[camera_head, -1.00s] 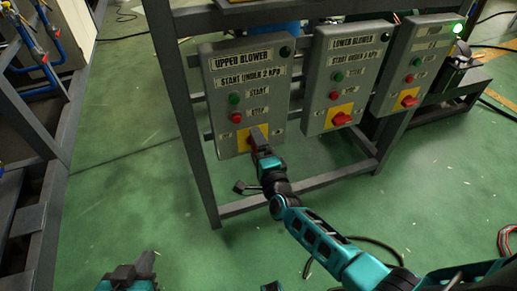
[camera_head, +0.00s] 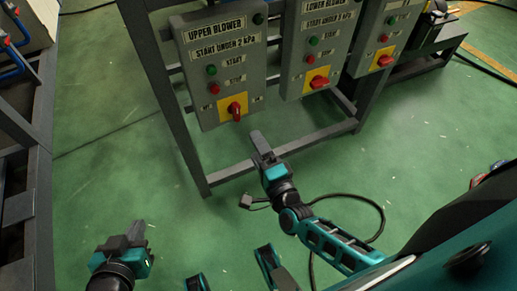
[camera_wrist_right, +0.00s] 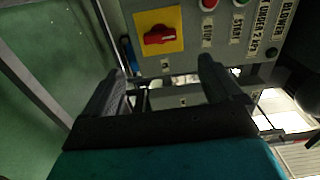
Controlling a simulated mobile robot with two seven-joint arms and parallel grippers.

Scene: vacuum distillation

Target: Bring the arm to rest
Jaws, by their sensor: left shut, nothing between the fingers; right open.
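The arm at the right ends in my right gripper (camera_head: 262,147), which is below and in front of the upper blower box (camera_head: 222,62), apart from it. In the right wrist view my right gripper (camera_wrist_right: 160,82) has its two dark fingers spread, with nothing between them. Beyond the fingers is the red knob (camera_wrist_right: 158,36) on its yellow plate; in the head view this knob (camera_head: 236,111) points roughly up and down. My left gripper (camera_head: 134,236) is shut and empty, low at the left over the floor.
The lower blower box (camera_head: 318,45) and a third box (camera_head: 383,40) hang to the right on the same grey frame (camera_head: 182,140). A dark rack (camera_head: 40,200) stands at the left edge. A black cable (camera_head: 378,215) loops near my right arm. Green floor lies open between.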

